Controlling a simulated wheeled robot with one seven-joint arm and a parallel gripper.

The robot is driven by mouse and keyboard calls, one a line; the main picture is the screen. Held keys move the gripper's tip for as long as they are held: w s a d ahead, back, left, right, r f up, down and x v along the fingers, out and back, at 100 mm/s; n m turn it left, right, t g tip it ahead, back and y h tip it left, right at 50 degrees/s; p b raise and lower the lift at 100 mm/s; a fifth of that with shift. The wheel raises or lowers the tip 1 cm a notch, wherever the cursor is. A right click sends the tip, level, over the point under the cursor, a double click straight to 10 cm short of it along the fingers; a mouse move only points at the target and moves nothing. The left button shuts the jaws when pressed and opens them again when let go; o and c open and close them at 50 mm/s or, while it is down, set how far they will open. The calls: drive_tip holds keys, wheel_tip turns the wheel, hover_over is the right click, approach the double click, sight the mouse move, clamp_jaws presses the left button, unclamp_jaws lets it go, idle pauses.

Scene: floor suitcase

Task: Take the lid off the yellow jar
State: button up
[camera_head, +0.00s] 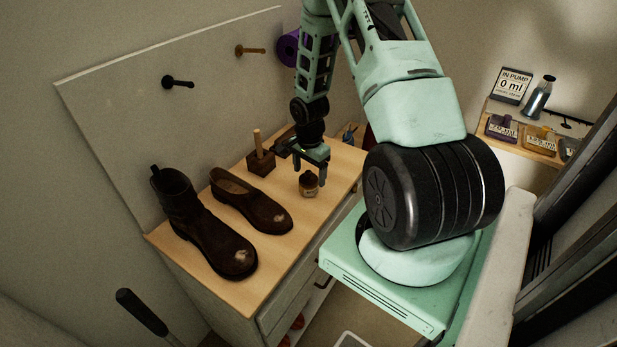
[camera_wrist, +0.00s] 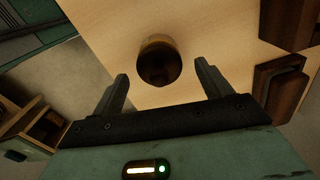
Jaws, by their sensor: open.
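The yellow jar (camera_head: 309,186) is a small amber jar with a dark lid (camera_head: 308,177). It stands upright on the wooden top of the cabinet. My gripper (camera_head: 310,174) is just above it, pointing down, with its fingers apart. In the wrist view the round lid (camera_wrist: 159,62) shows from above, between and a little beyond the two fingertips of my gripper (camera_wrist: 162,82). The fingers look apart from the jar, and nothing is held. The jar's lower body is mostly hidden in the wrist view.
A dark brown boot (camera_head: 200,225) and a brown shoe (camera_head: 250,202) stand left of the jar on the wooden top (camera_head: 272,258). A dark block with an upright wooden handle (camera_head: 260,158) stands behind it. Wall pegs (camera_head: 178,83) are on the back panel.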

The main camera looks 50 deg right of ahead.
drive_tip(key=c, duration=1)
drive_tip(key=shift+c, duration=0.2)
